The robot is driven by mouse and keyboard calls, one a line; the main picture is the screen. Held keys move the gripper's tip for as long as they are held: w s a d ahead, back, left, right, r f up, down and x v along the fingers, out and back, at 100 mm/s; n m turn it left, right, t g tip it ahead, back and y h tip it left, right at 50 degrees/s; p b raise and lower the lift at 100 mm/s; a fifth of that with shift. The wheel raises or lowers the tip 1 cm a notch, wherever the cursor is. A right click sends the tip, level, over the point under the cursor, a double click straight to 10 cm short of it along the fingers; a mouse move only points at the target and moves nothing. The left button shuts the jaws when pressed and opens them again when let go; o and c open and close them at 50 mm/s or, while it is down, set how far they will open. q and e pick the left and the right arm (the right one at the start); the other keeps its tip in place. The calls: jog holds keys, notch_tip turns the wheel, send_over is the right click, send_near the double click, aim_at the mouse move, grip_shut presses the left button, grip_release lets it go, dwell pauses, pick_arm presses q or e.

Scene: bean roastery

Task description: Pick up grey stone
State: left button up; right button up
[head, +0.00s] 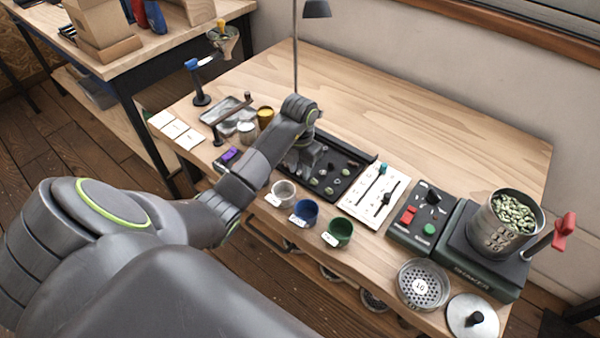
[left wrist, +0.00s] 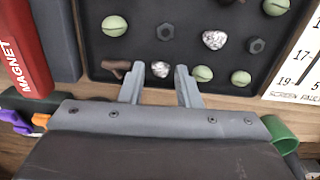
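Two speckled grey stones lie in a shallow black tray (head: 352,152) among green beans, dark hex nuts and a brown twig (left wrist: 116,68). In the left wrist view the smaller grey stone (left wrist: 161,69) is near the tray's front edge, between and just beyond my left fingertips. The larger grey stone (left wrist: 215,40) is farther in, to the right. My left gripper (left wrist: 160,74) is open and empty, its fingers pointing into the tray. In the head view my left gripper (head: 303,160) is over the tray's left part and hides some of it. My right gripper is not in view.
White (head: 283,193), blue (head: 304,212) and green (head: 340,232) cups stand along the front edge. A red magnet bar (left wrist: 22,48) is left of the tray. A slider card (head: 372,197) and a shaker (head: 480,250) with a bean-filled can stand right. The table behind is clear.

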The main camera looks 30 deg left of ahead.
pick_arm(q)
grip_shut()
